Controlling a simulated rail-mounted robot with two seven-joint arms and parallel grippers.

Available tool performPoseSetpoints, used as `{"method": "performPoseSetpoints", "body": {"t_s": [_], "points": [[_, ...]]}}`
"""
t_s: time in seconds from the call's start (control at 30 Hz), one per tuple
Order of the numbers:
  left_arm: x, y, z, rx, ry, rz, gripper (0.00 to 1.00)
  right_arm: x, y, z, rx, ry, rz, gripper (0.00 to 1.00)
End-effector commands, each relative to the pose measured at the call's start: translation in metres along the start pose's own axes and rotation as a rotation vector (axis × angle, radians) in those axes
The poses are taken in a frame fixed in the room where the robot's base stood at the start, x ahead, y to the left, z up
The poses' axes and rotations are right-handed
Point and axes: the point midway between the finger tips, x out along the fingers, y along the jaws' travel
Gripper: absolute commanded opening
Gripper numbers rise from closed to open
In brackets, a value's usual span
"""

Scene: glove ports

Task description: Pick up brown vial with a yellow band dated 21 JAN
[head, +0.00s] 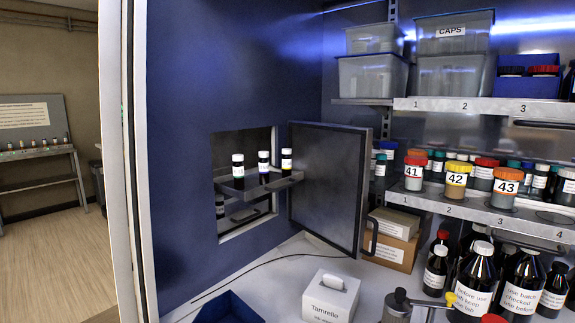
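Three dark vials stand upright in a row on a metal tray (226,184) that sticks out of a square hatch in the blue wall. The left vial (238,171) has a white cap and what looks like a green band. The middle vial (263,167) has a white cap and a bluish band. The right vial (286,161) has a pale cap and what looks like a yellow band. The dates on their labels are too small to read. Neither of my grippers is in view.
The hatch door (325,180) stands open to the right of the tray. A white tissue box (330,298) and a blue bin (228,308) are below on the worktop. Shelves with jars, including an orange-capped one (505,187), and large brown bottles (476,280) fill the right.

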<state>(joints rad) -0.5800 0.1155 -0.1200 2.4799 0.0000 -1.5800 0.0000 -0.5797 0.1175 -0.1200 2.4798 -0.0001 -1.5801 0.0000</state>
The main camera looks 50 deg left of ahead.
Motion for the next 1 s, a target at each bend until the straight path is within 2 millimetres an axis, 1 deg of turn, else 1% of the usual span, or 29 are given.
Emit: {"method": "performPoseSetpoints", "body": {"t_s": [0.47,0.73,1.0], "points": [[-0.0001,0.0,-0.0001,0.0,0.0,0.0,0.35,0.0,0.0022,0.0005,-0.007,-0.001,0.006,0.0],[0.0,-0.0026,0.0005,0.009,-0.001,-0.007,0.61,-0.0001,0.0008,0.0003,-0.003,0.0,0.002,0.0],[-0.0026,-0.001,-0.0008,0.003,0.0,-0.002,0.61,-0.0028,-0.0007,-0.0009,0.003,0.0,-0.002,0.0]]}}
